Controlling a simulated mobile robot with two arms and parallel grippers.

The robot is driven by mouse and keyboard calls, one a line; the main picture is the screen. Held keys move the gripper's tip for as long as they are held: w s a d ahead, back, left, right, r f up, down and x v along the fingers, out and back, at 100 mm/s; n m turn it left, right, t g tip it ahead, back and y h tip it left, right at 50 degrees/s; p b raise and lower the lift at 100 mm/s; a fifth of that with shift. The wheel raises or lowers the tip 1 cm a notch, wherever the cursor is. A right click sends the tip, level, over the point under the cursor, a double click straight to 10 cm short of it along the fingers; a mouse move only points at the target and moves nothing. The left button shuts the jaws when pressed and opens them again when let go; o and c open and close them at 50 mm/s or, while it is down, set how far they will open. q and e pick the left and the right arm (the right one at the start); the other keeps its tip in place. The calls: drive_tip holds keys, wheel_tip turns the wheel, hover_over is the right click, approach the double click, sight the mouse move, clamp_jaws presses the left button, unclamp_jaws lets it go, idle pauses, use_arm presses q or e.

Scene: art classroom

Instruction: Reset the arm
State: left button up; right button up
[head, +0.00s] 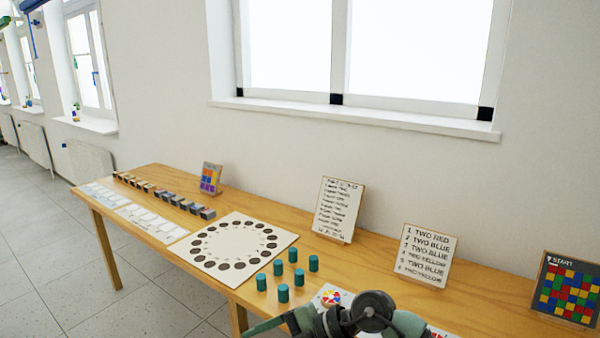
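Part of one of my arms shows at the bottom edge, with dark round joints and grey-green links, in front of the table (150,178). It seems to be my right arm, reaching in from the lower right. A thin grey-green end points left, perhaps part of my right gripper (264,326). Its fingertips cannot be made out, and I see nothing held. The arm hides part of the table's front and part of a white card with a coloured wheel (330,297). My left gripper is out of view.
Several teal cylinders (283,293) stand near a white board with a ring of dark circles (238,247). A row of small blocks (180,202) lies behind white cards (140,214). Text signs (339,208) (426,254) and a colour-grid board (567,290) stand along the wall.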

drive_tip(key=s+a+r+m+t+y, duration=0.1)
drive_tip(key=a+r+m+t+y, duration=0.25)
drive_tip(key=r+y, duration=0.5)
drive_tip(key=w+d+r+m+t+h, duration=0.3)
drive_tip(key=d+r+m+t+h, duration=0.25)
drive_tip(key=d+m+t, duration=0.55)
drive_tip(key=s+d+f+m+h, duration=0.2)
drive_tip(key=d+f+m+h, duration=1)
drive_tip(key=d+f+h, duration=0.25)
drive_tip(key=s+d+f+g, duration=0.3)
drive_tip(key=s+f+g, duration=0.4)
drive_tip(key=s, duration=0.6)
drive_tip(key=s+d+f+g, duration=0.2)
drive_tip(key=s+f+g, duration=0.2)
drive_tip(key=s+f, duration=0.7)
wheel_tip(320, 180, down, 23)
drive_tip(key=s+g, duration=0.2)
drive_tip(key=s, duration=0.1)
drive_tip(key=s+d+f, duration=0.3)
drive_tip(key=s+f, duration=1.4)
drive_tip(key=shift+g, duration=0.35)
